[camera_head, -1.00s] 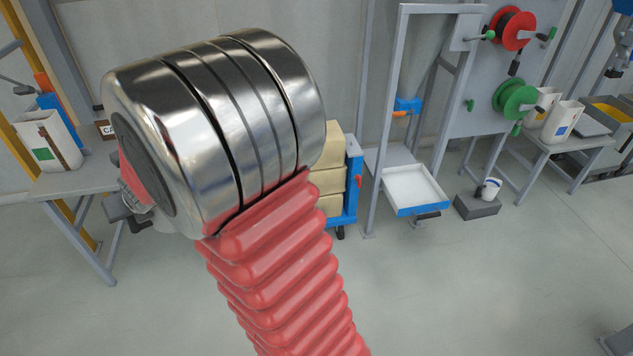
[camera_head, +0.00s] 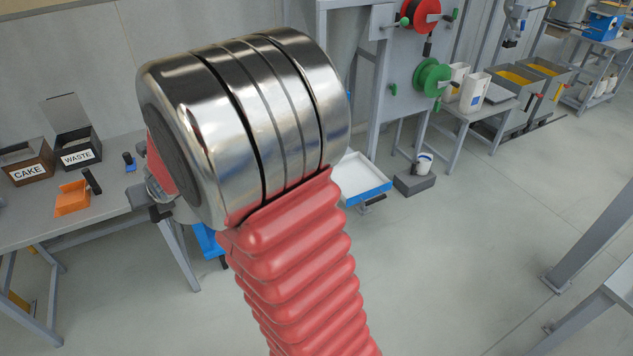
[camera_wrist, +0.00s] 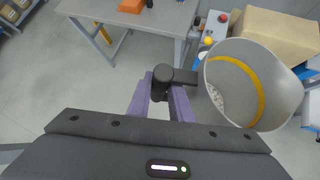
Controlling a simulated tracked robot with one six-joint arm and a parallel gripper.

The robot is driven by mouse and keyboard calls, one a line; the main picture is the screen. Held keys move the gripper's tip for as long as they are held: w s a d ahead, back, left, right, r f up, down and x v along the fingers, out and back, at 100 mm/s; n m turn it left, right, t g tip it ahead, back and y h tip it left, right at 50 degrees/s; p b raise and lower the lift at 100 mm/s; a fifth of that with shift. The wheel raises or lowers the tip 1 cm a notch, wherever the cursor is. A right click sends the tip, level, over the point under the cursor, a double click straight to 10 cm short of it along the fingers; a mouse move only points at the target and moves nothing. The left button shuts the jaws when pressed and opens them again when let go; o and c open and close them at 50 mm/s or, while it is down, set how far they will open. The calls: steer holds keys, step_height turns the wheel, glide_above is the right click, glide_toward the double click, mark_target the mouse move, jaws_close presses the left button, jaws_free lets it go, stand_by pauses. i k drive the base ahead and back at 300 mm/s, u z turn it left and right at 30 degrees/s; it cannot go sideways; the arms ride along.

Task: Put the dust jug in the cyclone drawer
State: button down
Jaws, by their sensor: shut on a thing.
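In the wrist view, my gripper (camera_wrist: 163,90) has its purple fingers shut on the black handle of a pale grey jug (camera_wrist: 280,65), the dust jug. The jug is to the right of the fingers, its open mouth facing the camera. It has a yellow band inside and some whitish grains in it. In the head view, my arm hides the jug and the fingertips. A shallow white drawer with a blue front edge (camera_head: 368,194), apparently the cyclone drawer, stands pulled out low by the grey frame, just right of my arm. It looks empty.
A grey table (camera_head: 110,195) at the left bears CAKE (camera_head: 28,172) and WASTE (camera_head: 77,158) boxes and an orange block (camera_head: 72,198). A dark grey block with a small white cup (camera_head: 424,163) sits right of the drawer. Floor (camera_head: 450,270) at front right is clear.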

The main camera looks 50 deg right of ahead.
mark_target(351, 183)
steer(key=u, duration=0.8)
steer(key=i, duration=0.1)
steer(key=z, duration=2.55)
steer(key=i, duration=1)
steer(key=u, duration=0.35)
